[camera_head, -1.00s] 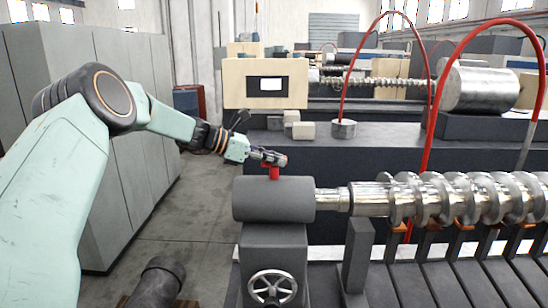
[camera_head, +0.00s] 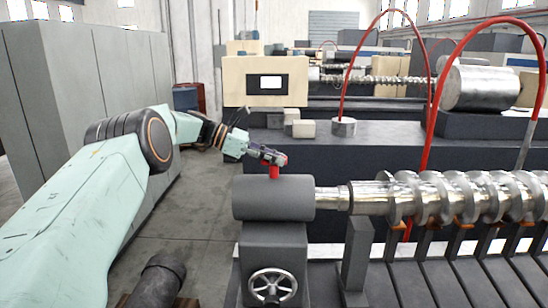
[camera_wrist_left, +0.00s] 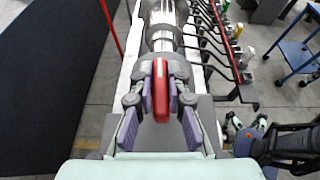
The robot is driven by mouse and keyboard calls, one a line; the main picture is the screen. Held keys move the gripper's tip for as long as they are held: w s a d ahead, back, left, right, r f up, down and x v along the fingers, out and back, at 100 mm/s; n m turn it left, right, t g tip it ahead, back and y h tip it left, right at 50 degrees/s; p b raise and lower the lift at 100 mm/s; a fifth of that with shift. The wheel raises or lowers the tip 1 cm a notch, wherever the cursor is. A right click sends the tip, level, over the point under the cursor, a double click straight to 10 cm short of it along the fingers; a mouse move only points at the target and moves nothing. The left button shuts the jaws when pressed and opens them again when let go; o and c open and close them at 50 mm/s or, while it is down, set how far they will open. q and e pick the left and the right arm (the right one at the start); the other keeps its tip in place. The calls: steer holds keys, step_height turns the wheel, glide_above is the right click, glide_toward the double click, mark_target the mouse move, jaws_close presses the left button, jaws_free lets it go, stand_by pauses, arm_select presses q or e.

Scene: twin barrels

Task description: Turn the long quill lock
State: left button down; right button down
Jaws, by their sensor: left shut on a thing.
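The long quill lock is a red lever (camera_head: 274,172) on top of a dark grey cylindrical tailstock (camera_head: 262,200). Its stem stands upright from the cylinder, and its red bar shows at the fingertips. In the left wrist view the red bar (camera_wrist_left: 160,92) lies lengthwise between the two finger pads. My left gripper (camera_head: 272,157) comes in from the left, just above the cylinder, and is shut on the bar. The fingers hide part of the bar in the head view.
A steel quill and large screw (camera_head: 450,194) extend right from the tailstock. A spoked handwheel (camera_head: 272,287) is on its front below. Red hoses (camera_head: 430,125) arch behind at the right. Grey cabinets (camera_head: 85,100) stand at the left, with open floor (camera_head: 200,225) between.

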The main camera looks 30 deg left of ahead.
arm_select(q)
steer(key=shift+w+r+m, duration=0.1)
steer(key=shift+r+m, duration=0.2)
steer(key=shift+m, duration=0.1)
stand_by(0.6)
steer(key=c, duration=1.3)
jaws_free()
steer(key=shift+f, duration=0.1)
steer(key=shift+f, duration=0.15)
steer(key=shift+s+n, duration=0.2)
steer(key=shift+n, duration=0.3)
steer(key=shift+n+t+y, duration=0.7)
steer(key=shift+n+t, duration=0.2)
steer(key=shift+t, duration=0.1)
